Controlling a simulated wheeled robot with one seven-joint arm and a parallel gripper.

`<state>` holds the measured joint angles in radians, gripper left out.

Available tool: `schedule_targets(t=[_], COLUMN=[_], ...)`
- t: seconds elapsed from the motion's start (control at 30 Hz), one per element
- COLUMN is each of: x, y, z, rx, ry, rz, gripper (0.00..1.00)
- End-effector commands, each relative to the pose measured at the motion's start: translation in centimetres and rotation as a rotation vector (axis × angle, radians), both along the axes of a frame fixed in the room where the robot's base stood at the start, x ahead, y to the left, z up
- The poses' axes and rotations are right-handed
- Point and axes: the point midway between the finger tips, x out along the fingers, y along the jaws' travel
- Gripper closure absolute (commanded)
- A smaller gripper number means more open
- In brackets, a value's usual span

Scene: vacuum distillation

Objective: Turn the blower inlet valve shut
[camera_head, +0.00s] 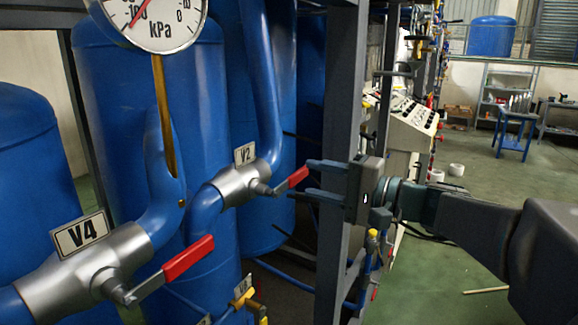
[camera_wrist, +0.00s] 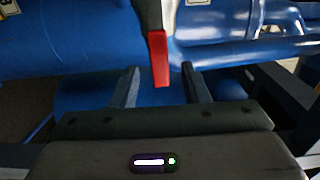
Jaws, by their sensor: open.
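My gripper (camera_head: 312,179) is at the middle of the head view, pointing left, open, with its two fingers one above the other at the red handle (camera_head: 292,179) of the V2 valve (camera_head: 238,186). In the wrist view the red handle (camera_wrist: 159,60) reaches down into the gap between the fingertips of my gripper (camera_wrist: 160,78), apart from both fingers. The V2 handle slants up to the right. The V4 valve (camera_head: 75,285) is nearer at lower left, its red handle (camera_head: 188,258) also slanting up to the right. No label reads "blower inlet".
A pressure gauge (camera_head: 155,18) in kPa hangs above on a brass stem. Large blue tanks (camera_head: 125,110) stand behind the pipes. A grey frame post (camera_head: 338,110) stands behind my gripper. Smaller valves (camera_head: 243,292) sit low in the middle. Open green floor (camera_head: 490,200) lies to the right.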

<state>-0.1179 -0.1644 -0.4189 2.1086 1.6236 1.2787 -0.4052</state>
Motion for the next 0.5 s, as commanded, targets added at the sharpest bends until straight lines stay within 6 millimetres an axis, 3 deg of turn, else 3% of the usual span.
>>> schedule_targets(t=[0.2, 0.5], x=[2.2, 3.5], y=[3.6, 5.3], z=[0.2, 0.0], rx=[-0.001, 0.0], ry=[0.003, 0.001], rz=[0.004, 0.001], gripper=[0.58, 0.58])
